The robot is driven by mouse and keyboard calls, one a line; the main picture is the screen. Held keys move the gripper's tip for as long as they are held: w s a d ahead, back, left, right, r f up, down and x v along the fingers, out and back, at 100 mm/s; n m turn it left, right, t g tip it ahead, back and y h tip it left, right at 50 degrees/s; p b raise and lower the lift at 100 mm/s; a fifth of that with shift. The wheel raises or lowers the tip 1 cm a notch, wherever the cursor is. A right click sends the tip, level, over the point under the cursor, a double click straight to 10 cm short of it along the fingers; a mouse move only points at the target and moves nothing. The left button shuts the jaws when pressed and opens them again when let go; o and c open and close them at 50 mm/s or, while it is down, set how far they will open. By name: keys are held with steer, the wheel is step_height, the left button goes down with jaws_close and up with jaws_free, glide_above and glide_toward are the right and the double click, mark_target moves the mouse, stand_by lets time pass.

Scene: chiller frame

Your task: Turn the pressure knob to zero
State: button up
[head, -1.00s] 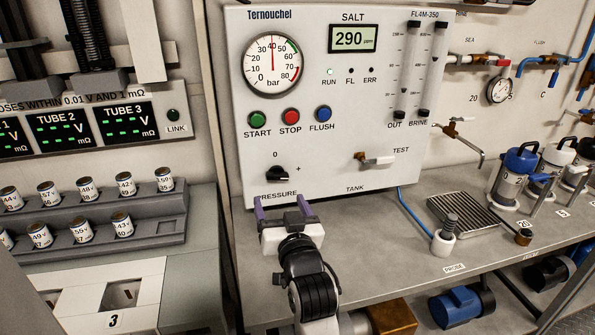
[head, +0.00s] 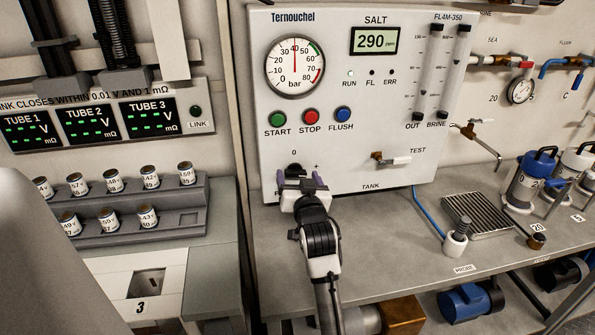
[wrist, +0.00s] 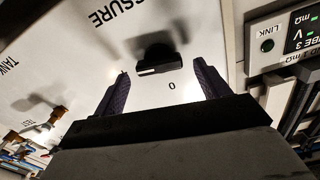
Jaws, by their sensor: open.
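The black pressure knob (head: 294,168) is low on the white panel (head: 345,140), under a "0" mark and left of a "+". My gripper (head: 299,180) is open in front of it and hides its lower part and most of the label. In the wrist view, which is upside down, the knob (wrist: 160,55) lies between and beyond my two purple fingers (wrist: 161,70), with a gap on both sides. I see no contact. The pressure gauge (head: 295,68) needle points up near 40 bar.
A tap-like test valve (head: 390,159) sticks out right of the knob. Start, stop and flush buttons (head: 310,117) sit above it. A rack of small labelled cans (head: 130,212) stands left. A probe (head: 457,238) and drain grate (head: 477,215) are on the bench at right.

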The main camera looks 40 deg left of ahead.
steer(key=shift+x, duration=0.8)
steer(key=shift+c, duration=0.3)
steer(key=c, duration=0.9)
